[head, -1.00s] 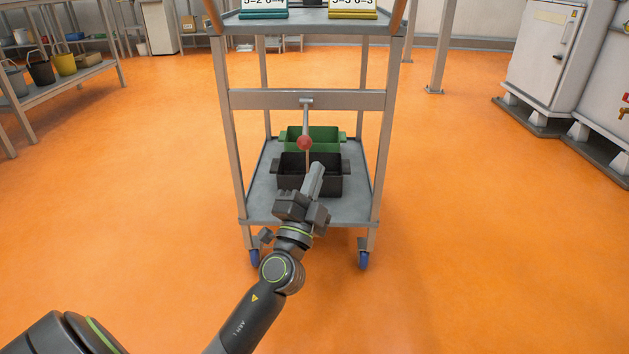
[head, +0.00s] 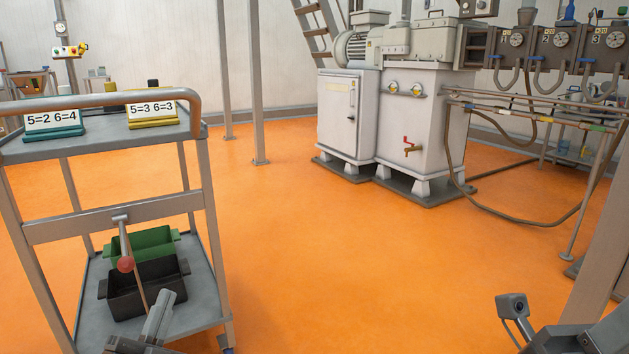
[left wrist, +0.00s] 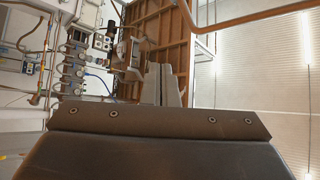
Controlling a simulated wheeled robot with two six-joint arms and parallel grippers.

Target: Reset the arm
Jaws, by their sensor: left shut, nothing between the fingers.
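My left gripper (head: 159,318) is at the lower left of the head view, in front of the cart's lower shelf and just below the black bin (head: 147,290). Its fingers are together with nothing between them. The left wrist view shows the closed fingers (left wrist: 163,84) pointing up, with the cart's underside and rail beyond them. A small grey part of my own body shows at the lower right of the head view. My right gripper does not show.
Number signs (head: 153,109) stand on top. A white machine cabinet (head: 428,125) is at the back right. The orange floor between is clear.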

